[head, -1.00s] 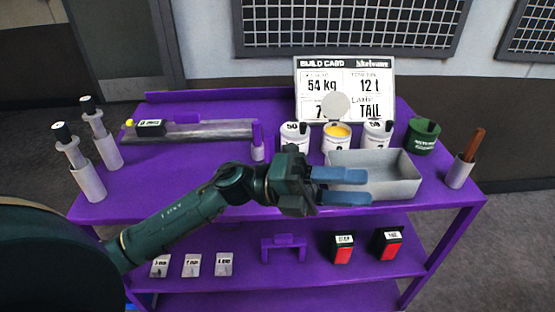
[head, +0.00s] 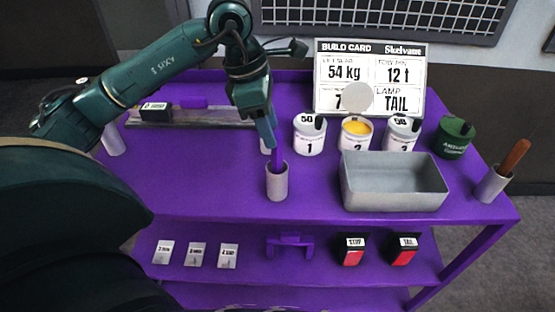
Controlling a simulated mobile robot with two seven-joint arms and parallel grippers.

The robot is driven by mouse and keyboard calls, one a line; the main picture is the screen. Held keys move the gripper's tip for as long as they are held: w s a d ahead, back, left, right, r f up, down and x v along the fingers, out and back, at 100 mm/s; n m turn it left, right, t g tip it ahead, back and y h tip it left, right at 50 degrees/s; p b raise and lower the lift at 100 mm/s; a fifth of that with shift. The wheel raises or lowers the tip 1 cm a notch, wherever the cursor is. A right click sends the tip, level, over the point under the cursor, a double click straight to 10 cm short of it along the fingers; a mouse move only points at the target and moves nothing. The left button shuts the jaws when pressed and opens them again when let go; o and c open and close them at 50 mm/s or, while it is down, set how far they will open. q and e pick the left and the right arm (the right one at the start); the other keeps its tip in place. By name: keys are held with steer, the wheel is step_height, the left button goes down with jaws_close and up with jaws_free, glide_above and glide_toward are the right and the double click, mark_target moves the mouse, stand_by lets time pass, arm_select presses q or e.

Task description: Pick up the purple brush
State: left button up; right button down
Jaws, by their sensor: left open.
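The purple brush (head: 278,158) stands in a light grey cup (head: 277,184) on the purple cart's top. Only a short length of its handle shows above the rim; the rest is hidden by the cup and my fingers. My left gripper (head: 269,132) points down over the cup from above, with its blue-grey fingers open and overlapping the handle's upper part. I cannot tell whether they touch the handle. My right gripper is not in view.
A grey bin (head: 395,199), several labelled pots and a cup with a brown handle (head: 514,157) are to the right. A long rail (head: 200,122) lies behind left. The front left top is clear.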

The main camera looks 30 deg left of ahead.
mark_target(280, 149)
arm_select(q)
steer(key=shift+w+p+x, duration=0.2)
steer(key=shift+p+x, duration=0.55)
steer(key=shift+x, duration=2.75)
steer(key=shift+r, duration=0.1)
jaws_close()
